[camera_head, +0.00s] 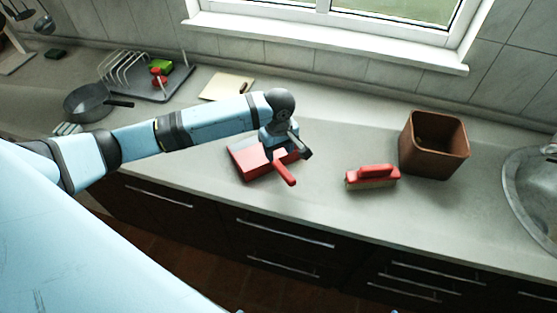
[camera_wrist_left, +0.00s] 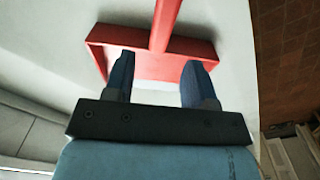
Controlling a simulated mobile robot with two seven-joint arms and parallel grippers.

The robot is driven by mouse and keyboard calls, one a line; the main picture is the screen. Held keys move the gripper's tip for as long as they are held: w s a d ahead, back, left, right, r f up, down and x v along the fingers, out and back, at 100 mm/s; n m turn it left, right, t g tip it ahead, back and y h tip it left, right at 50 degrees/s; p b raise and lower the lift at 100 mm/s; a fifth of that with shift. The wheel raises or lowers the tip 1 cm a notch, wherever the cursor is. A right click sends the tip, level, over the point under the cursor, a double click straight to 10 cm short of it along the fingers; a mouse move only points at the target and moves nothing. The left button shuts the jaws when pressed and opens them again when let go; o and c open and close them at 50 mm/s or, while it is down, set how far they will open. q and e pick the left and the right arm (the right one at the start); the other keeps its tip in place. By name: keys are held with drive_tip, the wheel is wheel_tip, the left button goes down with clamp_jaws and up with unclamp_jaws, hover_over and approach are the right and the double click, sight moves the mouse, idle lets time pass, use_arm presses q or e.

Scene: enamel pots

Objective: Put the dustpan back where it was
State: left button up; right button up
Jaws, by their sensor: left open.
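The red dustpan (camera_head: 252,161) lies on the grey counter in the middle of the head view, its handle pointing toward the front edge. My left gripper (camera_head: 300,148) is over the dustpan and hides part of it. In the left wrist view the dustpan (camera_wrist_left: 150,62) lies ahead of the fingers, with its red handle running up the picture. The fingers of my left gripper (camera_wrist_left: 155,82) are apart with nothing held between them. Whether they touch the dustpan I cannot tell. My right gripper is not in view.
A red brush (camera_head: 372,177) lies to the right, before a brown bin (camera_head: 434,145). A sink (camera_head: 530,195) is at the far right. A dish rack (camera_head: 150,78), a pan (camera_head: 88,103) and a cutting board (camera_head: 227,86) stand at the left and back. Counter between dustpan and brush is clear.

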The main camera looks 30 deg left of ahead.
use_arm(q)
wheel_tip(320, 180, up, 6)
drive_tip(key=shift+f, duration=0.2)
idle(0.4)
